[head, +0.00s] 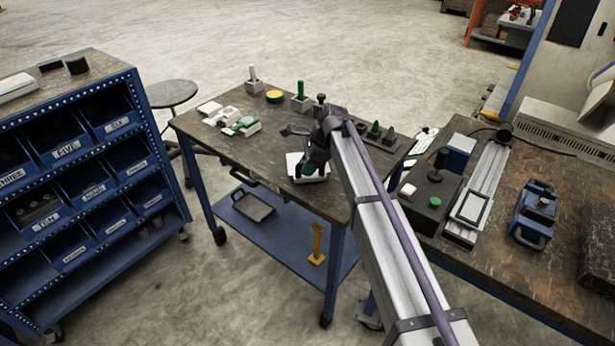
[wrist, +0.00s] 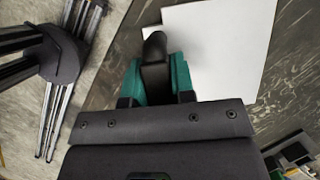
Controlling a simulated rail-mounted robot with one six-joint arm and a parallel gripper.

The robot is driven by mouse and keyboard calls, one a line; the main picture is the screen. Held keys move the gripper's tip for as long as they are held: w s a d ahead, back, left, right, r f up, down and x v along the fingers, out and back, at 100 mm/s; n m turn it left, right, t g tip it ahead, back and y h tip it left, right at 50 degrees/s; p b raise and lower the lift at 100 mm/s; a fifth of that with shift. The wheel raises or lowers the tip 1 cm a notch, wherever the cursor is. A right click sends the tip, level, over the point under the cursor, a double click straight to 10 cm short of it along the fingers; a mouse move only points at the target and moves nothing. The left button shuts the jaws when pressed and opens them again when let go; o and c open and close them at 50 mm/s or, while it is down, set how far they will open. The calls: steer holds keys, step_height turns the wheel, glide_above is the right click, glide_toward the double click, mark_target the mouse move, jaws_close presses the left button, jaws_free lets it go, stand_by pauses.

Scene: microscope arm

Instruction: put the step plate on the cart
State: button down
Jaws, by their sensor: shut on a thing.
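The cart (head: 262,150) is a wheeled table with a dark worn top and a blue lower shelf. In the wrist view my gripper's teal fingers (wrist: 158,82) are shut on an upright black handle (wrist: 155,50). A white plate (wrist: 220,40) lies just beyond and under the handle; it also shows in the head view (head: 293,160), at the cart top. I cannot tell whether handle and plate are one piece, which thing is the step plate, or whether it touches the cart. The handle's lower end is hidden.
Dark cones (head: 374,131) stand to the right. A workbench (head: 565,205) adjoins on the right, a blue bin rack (head: 85,170) on the left.

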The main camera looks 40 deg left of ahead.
steer(key=shift+f, duration=0.85)
steer(key=shift+r, duration=0.3)
steer(key=shift+f, duration=0.3)
steer(key=c, duration=1)
jaws_free()
steer(key=shift+r, duration=0.15)
steer(key=shift+o, duration=0.2)
steer(key=shift+r+p, duration=0.35)
steer(key=p+v, duration=1.1)
steer(key=v, duration=0.1)
steer(key=shift+f, duration=0.2)
